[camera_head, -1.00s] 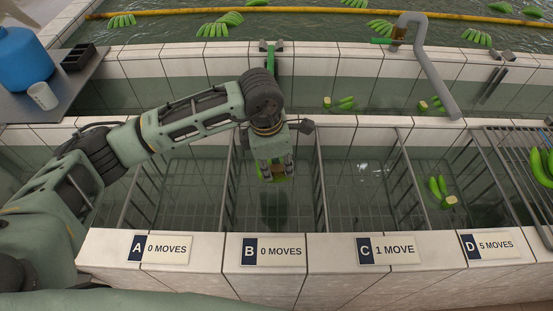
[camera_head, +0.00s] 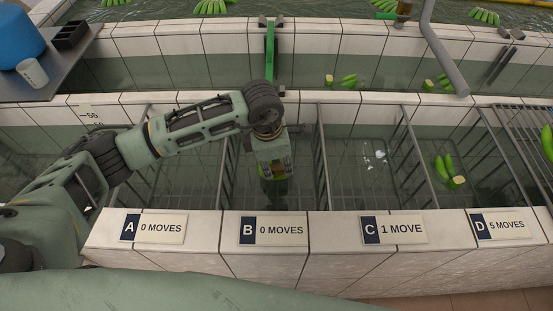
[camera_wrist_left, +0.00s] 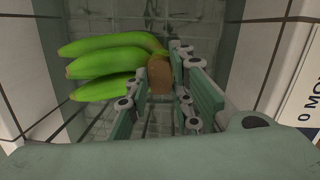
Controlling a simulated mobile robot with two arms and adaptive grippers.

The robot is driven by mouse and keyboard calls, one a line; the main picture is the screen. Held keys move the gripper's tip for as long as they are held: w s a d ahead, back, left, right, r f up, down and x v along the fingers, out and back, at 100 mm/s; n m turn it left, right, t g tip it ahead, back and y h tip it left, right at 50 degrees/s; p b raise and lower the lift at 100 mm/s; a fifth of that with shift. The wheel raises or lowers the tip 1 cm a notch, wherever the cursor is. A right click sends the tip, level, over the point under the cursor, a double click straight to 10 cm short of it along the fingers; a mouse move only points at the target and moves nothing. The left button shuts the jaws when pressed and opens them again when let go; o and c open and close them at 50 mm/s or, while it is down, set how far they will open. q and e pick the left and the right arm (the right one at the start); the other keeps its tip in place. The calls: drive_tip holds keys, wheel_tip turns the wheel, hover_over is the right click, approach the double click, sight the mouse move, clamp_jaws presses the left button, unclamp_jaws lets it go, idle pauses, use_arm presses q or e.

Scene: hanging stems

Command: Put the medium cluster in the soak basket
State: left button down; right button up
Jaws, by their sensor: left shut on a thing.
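My left gripper (camera_head: 275,172) points down over compartment B, just behind the front wall. It is shut on the brown cut crown of a green banana cluster (camera_wrist_left: 105,65). In the left wrist view the fingers (camera_wrist_left: 168,90) grip the crown, and several bananas reach out to the left. In the head view the gripper mostly hides the cluster. Compartment B is a wire basket (camera_head: 230,180) with the label "B 0 MOVES" (camera_head: 275,232). I cannot tell from a label which basket is the soak basket. My right gripper is not in view.
Compartments A (camera_head: 155,228), C (camera_head: 394,229) and D (camera_head: 499,226) lie alongside. A small cluster (camera_head: 446,170) sits at D. Other bananas (camera_head: 349,80) float in the trough behind. A wire rack (camera_head: 520,125) stands at right, a grey pipe (camera_head: 440,50) behind.

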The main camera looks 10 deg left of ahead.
sight(277, 178)
use_arm(q)
wheel_tip(277, 178, down, 5)
drive_tip(key=b, duration=0.3)
drive_tip(key=shift+r, duration=0.1)
wheel_tip(277, 178, down, 2)
drive_tip(key=shift+f+b, duration=0.1)
drive_tip(key=shift+b, duration=1)
drive_tip(key=shift+f, duration=0.15)
drive_tip(key=shift+f+b, duration=0.3)
drive_tip(key=shift+b, duration=0.2)
drive_tip(key=c, duration=1.5)
unclamp_jaws()
drive_tip(key=shift+o, duration=0.2)
